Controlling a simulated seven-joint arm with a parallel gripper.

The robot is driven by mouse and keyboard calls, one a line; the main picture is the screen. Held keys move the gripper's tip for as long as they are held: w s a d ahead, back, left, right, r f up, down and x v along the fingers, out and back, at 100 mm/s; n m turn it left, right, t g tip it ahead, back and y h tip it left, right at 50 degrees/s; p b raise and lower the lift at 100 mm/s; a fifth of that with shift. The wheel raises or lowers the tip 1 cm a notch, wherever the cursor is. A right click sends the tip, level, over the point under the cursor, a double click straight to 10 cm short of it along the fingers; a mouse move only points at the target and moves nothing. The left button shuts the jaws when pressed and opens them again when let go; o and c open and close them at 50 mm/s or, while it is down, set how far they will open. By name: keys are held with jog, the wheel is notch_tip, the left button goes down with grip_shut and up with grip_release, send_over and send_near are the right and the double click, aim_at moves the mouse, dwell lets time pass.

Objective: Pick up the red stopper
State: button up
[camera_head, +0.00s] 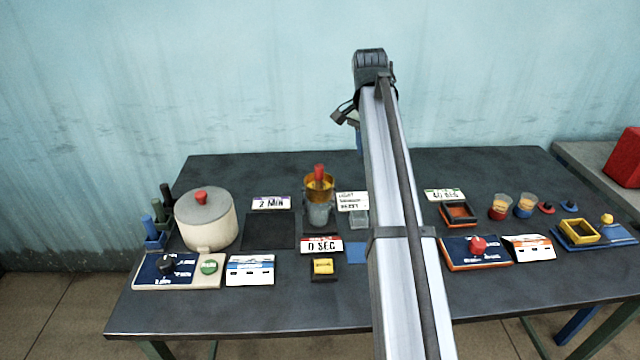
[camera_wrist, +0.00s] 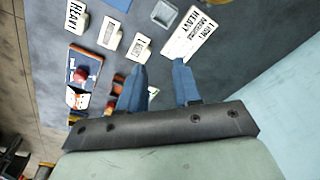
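The red stopper (camera_head: 546,208) is a small red piece with a knob, lying on the right part of the table beside a blue stopper (camera_head: 569,206). I cannot make it out in the wrist view. My gripper (camera_head: 352,122) is raised above the back middle of the table, far left of the red stopper and partly hidden behind my arm. In the wrist view its two blue fingers (camera_wrist: 160,70) are apart, with nothing held between them.
A red-knobbed panel (camera_head: 477,251) is in front. A pot (camera_head: 206,220) and metal cup (camera_head: 320,212) stand farther left.

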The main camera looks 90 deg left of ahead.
send_near(319, 166)
jog(key=shift+n, duration=0.3)
jog(key=f, duration=0.8)
jog(key=w+a+f, duration=0.1)
jog(key=f, duration=0.4)
jog(key=shift+a, duration=0.1)
jog(key=shift+r, duration=0.1)
grip_shut()
